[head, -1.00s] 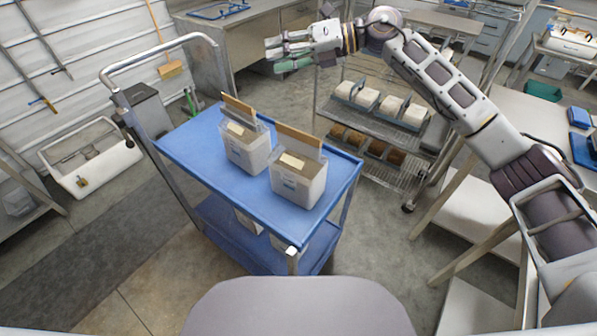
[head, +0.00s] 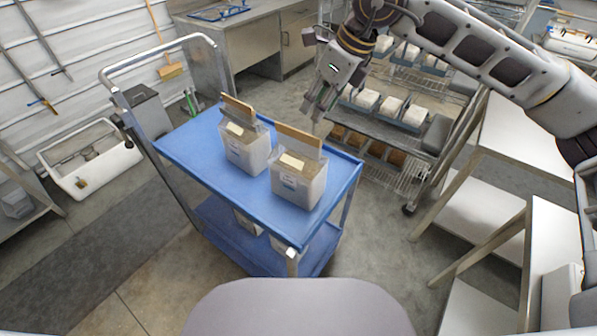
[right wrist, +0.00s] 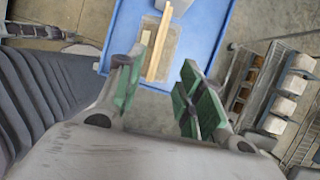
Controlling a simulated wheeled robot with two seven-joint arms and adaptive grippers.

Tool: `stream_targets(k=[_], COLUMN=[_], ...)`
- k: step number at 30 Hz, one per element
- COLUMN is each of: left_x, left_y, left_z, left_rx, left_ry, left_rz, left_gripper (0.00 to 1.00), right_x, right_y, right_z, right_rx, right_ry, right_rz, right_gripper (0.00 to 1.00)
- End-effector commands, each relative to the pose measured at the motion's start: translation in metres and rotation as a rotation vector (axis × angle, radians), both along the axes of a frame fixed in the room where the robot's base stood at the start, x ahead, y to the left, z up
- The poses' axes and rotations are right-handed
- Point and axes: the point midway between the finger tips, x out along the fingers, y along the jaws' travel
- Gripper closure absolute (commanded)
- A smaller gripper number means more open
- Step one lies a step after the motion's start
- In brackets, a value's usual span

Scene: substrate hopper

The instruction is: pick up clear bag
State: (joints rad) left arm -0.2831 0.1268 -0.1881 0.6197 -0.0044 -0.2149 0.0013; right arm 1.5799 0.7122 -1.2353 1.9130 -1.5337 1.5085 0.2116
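Two clear bags with pale contents and tan strips at their tops stand on a blue cart: the left bag (head: 246,154) and the right bag (head: 297,188). My right gripper (head: 317,108) is above and behind the cart's far right side, pointing down, apart from both bags. In the right wrist view its green-padded fingers (right wrist: 160,90) are spread and nothing is between them. One bag (right wrist: 165,47) shows beyond the fingers there, on the cart top; I cannot tell which one. My left gripper is not in view.
The blue cart (head: 190,150) has a raised handle at left and more bags on its lower shelf. A wire rack (head: 385,165) with white and brown blocks stands behind it. White tables (head: 510,145) are at right, a white tub (head: 90,160) at left.

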Motion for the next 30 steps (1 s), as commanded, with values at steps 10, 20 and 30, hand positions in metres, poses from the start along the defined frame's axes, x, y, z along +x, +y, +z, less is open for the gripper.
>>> stream_targets(k=[10, 20, 30], left_x=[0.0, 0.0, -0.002], left_y=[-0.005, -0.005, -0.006], left_z=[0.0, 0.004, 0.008], left_rx=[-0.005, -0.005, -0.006], left_ry=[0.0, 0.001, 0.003], left_rz=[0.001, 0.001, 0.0], left_gripper=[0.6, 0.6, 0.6], right_x=[0.001, 0.008, 0.016], right_y=[0.002, 0.014, 0.027], right_z=[-0.004, -0.037, -0.073], right_rx=[0.003, 0.004, 0.004], right_ry=[0.002, 0.004, 0.004], right_rz=[0.0, 0.0, 0.0], right_gripper=[0.63, 0.63, 0.63])
